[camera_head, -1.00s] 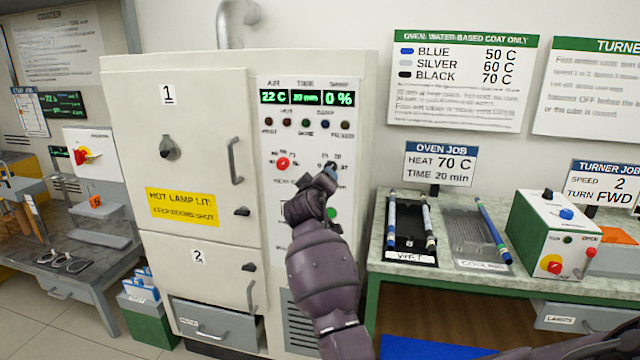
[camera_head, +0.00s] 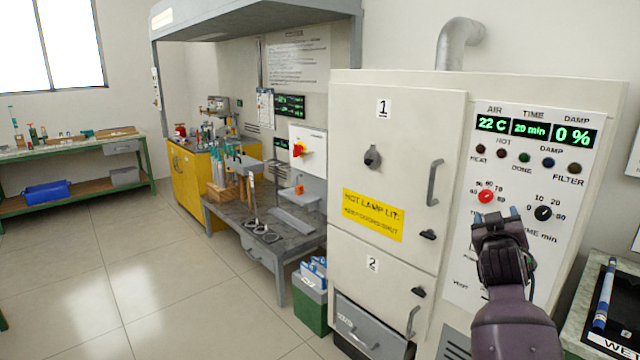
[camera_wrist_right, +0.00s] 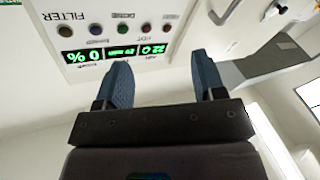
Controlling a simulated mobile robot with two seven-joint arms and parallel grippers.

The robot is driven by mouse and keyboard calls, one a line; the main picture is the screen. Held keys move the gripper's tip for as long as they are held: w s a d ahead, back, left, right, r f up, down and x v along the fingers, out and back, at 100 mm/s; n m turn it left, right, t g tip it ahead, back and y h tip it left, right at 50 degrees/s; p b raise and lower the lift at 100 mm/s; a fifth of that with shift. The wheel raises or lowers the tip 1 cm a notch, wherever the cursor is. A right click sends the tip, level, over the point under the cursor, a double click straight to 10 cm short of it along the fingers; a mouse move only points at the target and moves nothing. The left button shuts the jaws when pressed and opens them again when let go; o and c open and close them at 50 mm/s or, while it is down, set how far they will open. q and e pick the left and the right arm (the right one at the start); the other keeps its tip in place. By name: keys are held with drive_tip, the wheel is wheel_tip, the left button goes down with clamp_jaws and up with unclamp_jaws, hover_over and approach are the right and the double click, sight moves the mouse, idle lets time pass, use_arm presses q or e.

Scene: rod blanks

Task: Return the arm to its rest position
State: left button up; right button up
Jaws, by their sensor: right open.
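My right arm comes in at the lower right of the head view, and its gripper (camera_head: 497,218) is in front of the oven's control panel (camera_head: 527,150), just below the red and black knobs. In the right wrist view the two blue fingers of the right gripper (camera_wrist_right: 162,85) stand apart with nothing between them. I cannot tell from the picture how far the fingertips are from the panel. My left gripper is not in view.
The white oven (camera_head: 395,150) has two closed doors and a yellow hot-lamp sign. A grey bench (camera_head: 265,215) and a green bin (camera_head: 312,300) stand left of it. The tiled floor (camera_head: 130,270) at left is clear. A tray with a blue-and-white rod (camera_head: 605,295) lies at right.

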drive_tip(key=s+a+f+n+g+y, duration=0.1)
drive_tip(key=s+a+f+y, duration=0.3)
drive_tip(key=s+f, duration=0.55)
drive_tip(key=s+a+f+n+y, duration=0.1)
drive_tip(key=s+a+f+y, duration=0.35)
drive_tip(key=f, duration=0.75)
drive_tip(key=s+f+g, duration=0.1)
drive_tip(key=s+f, duration=0.4)
drive_tip(key=s, duration=0.3)
drive_tip(key=s+a+f+g, duration=0.1)
drive_tip(key=s+f+g, duration=0.1)
drive_tip(key=s+f, duration=0.4)
drive_tip(key=s+f+m+g, duration=0.1)
drive_tip(key=s+f+g, duration=0.1)
drive_tip(key=s+f, duration=0.4)
drive_tip(key=s, duration=0.5)
drive_tip(key=shift+s+a, duration=0.35)
drive_tip(key=shift+s, duration=0.05)
drive_tip(key=shift+h, duration=0.25)
